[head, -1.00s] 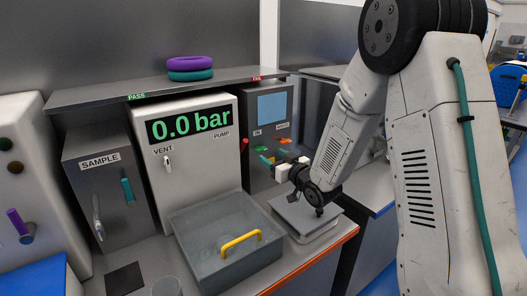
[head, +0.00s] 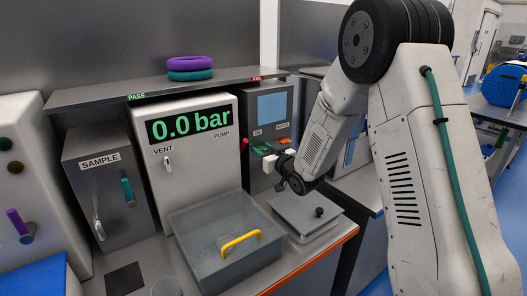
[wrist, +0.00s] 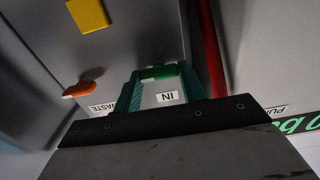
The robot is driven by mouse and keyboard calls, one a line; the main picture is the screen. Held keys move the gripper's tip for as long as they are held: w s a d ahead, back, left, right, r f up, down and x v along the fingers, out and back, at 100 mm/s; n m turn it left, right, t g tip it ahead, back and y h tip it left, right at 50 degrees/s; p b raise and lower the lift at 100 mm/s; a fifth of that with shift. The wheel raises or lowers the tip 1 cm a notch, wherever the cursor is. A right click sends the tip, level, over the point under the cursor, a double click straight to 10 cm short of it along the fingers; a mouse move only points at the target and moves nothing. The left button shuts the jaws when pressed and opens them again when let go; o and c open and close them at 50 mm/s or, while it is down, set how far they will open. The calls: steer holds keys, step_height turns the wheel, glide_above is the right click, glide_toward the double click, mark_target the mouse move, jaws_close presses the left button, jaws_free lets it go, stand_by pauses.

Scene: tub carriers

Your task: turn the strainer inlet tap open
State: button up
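The inlet tap has a green handle (wrist: 158,72) by the label IN, on the grey front of the strainer cabinet. In the wrist view the handle lies crosswise between the two teal fingers of my gripper (wrist: 158,92). The fingers stand apart, one on each side of the handle; I cannot tell whether they touch it. In the head view my gripper (head: 262,152) is at the cabinet front (head: 270,108), and its fingers and the tap are small and partly hidden there.
An orange tap (wrist: 82,89) marked WASTE is beside the inlet tap. A red lever (wrist: 212,60) stands close on the other side.

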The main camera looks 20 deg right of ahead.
steer(key=shift+n, duration=0.4)
steer(key=n, duration=0.3)
steer(key=shift+n, duration=0.4)
steer(key=n, duration=0.4)
steer(key=shift+s+a+f, duration=0.1)
steer(key=n, duration=0.9)
steer(key=shift+f, duration=0.15)
steer(key=shift+a+n, duration=0.1)
steer(key=shift+n, duration=0.2)
steer(key=o, duration=1)
